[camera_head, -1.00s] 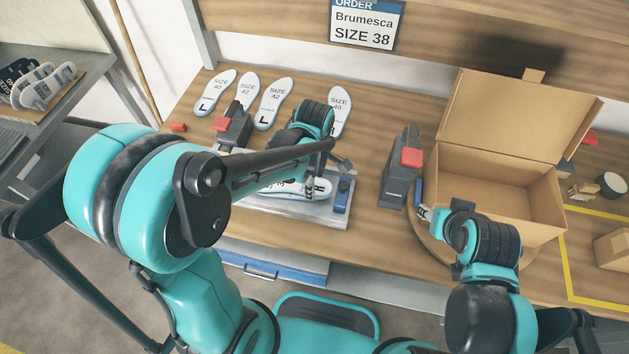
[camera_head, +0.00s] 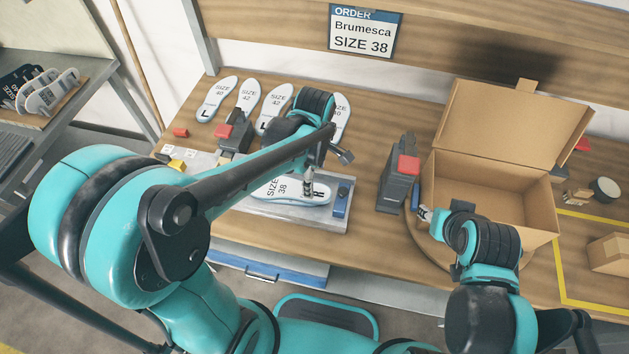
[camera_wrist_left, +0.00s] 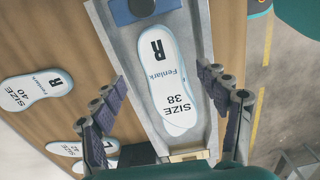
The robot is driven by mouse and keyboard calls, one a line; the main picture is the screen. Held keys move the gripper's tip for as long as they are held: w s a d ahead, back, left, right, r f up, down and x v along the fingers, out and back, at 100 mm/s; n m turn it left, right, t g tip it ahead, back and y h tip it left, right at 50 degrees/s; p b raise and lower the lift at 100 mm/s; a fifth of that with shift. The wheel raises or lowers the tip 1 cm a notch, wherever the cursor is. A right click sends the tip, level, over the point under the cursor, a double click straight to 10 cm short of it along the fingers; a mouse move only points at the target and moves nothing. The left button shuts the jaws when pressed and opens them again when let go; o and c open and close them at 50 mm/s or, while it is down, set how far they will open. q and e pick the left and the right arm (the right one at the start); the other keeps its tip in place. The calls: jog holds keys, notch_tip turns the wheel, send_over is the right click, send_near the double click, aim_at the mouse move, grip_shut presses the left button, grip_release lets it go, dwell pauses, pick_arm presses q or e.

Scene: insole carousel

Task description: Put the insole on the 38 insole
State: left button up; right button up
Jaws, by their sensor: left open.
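A white insole (camera_head: 283,192) marked SIZE 38 lies on the metal plate of a fixture (camera_head: 338,219). In the left wrist view this insole (camera_wrist_left: 168,85) shows R, Fenlark and SIZE 38. A second pale edge (camera_wrist_left: 183,128) shows beneath its heel, slightly offset, so it seems to lie on another insole. My left gripper (camera_head: 312,187) is over the insole's toe end in the head view. In the left wrist view it (camera_wrist_left: 160,78) is open, its fingers apart on both sides of the insole. My right gripper (camera_head: 428,214) is beside the open box; its jaws are unclear.
Several other insoles, sizes 40 and 42 (camera_head: 272,107), lie at the back of the table. Clamp-like dark stands with red tops (camera_head: 400,180) flank the fixture. An open cardboard box (camera_head: 490,195) stands right. An order sign (camera_head: 364,32) reads Brumesca SIZE 38.

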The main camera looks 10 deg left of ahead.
pick_arm(q)
notch_tip(320, 180, up, 7)
jog(key=p, duration=0.2)
jog(key=s+a+r+m+t, duration=0.3)
jog(key=s+a+m+t, duration=0.3)
jog(key=m, duration=1.1)
jog(key=shift+s+a+t, duration=0.3)
jog(key=shift+s+t, duration=0.3)
jog(key=shift+s, duration=0.45)
notch_tip(320, 180, down, 5)
jog(key=b, duration=0.5)
jog(key=shift+f+b, duration=0.1)
jog(key=shift+b, duration=0.25)
